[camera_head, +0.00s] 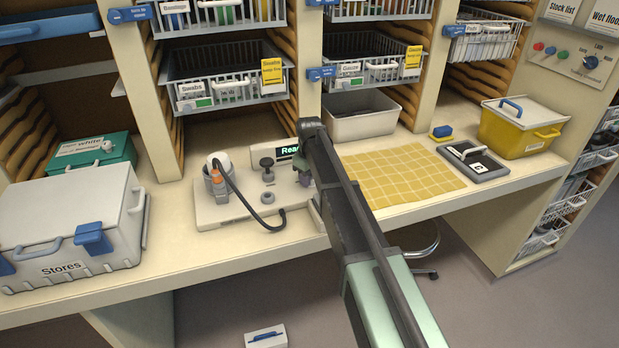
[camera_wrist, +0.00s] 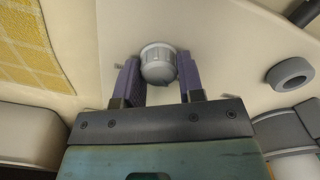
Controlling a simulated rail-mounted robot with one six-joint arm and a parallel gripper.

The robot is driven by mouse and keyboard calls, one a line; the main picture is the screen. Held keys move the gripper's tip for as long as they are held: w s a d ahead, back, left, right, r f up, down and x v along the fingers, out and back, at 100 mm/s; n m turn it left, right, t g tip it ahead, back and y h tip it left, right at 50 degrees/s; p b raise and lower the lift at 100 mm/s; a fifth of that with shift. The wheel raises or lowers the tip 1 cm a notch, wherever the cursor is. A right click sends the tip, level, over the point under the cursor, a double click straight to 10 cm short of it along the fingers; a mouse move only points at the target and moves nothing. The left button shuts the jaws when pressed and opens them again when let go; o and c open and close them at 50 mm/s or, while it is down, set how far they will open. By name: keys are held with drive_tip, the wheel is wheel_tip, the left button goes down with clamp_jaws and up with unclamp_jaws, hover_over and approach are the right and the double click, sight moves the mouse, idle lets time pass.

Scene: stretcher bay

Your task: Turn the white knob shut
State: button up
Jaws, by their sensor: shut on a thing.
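The white knob (camera_wrist: 158,66) shows in the wrist view as a ribbed round cap on a pale panel. My gripper (camera_wrist: 159,78) has its two purple fingers on either side of the knob, shut on it. In the head view my gripper (camera_head: 304,178) reaches down at the right end of the white unit (camera_head: 232,213) on the counter. The knob itself is hidden there behind my arm. I cannot tell how far the knob is turned.
A dark knob (camera_head: 267,164) and a partly hidden green-lit display (camera_head: 288,151) are close by. A black hose (camera_head: 240,196) loops over the unit. A yellow mat (camera_head: 398,175) lies to the right. A Stores case (camera_head: 65,258) stands at the left.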

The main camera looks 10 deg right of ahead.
drive_tip(key=o, duration=0.9)
wheel_tip(320, 180, up, 11)
drive_tip(key=p, duration=1)
drive_tip(key=shift+f+p, duration=0.1)
drive_tip(key=shift+p, duration=0.3)
drive_tip(key=s+m, duration=0.2)
drive_tip(key=s, duration=0.8)
drive_tip(key=s+f+m+b, duration=0.1)
drive_tip(key=s+m, duration=0.1)
drive_tip(key=s, duration=0.9)
drive_tip(key=s+m, duration=0.3)
drive_tip(key=s, duration=0.8)
drive_tip(key=shift+s+d+f+b, duration=0.1)
drive_tip(key=shift+d+f+b, duration=0.1)
drive_tip(key=shift+f+b, duration=0.15)
